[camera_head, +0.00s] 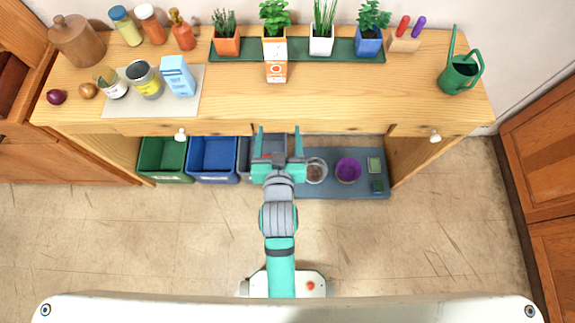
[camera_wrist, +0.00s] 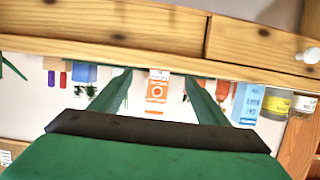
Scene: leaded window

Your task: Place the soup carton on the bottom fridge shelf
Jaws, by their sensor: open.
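An orange-and-white carton (camera_head: 276,72), which looks like the soup carton, stands upright on the wooden table in front of the plant tray. It also shows in the wrist view (camera_wrist: 157,92), in line with the space between my fingers. My gripper (camera_head: 280,140) is open and empty, in front of the table's front edge and short of the carton. In the wrist view my gripper (camera_wrist: 159,84) has its two green fingers spread. A light-blue carton (camera_head: 178,77) stands further left on a pale mat. No fridge or fridge shelf is in view.
The wooden table (camera_head: 350,95) has clear top right of the carton. Potted plants on a green tray (camera_head: 250,47) stand behind it. A watering can (camera_head: 461,72) is at the right. Bins (camera_head: 212,158) and a mat with bowls (camera_head: 332,183) lie below. Open floor is in front.

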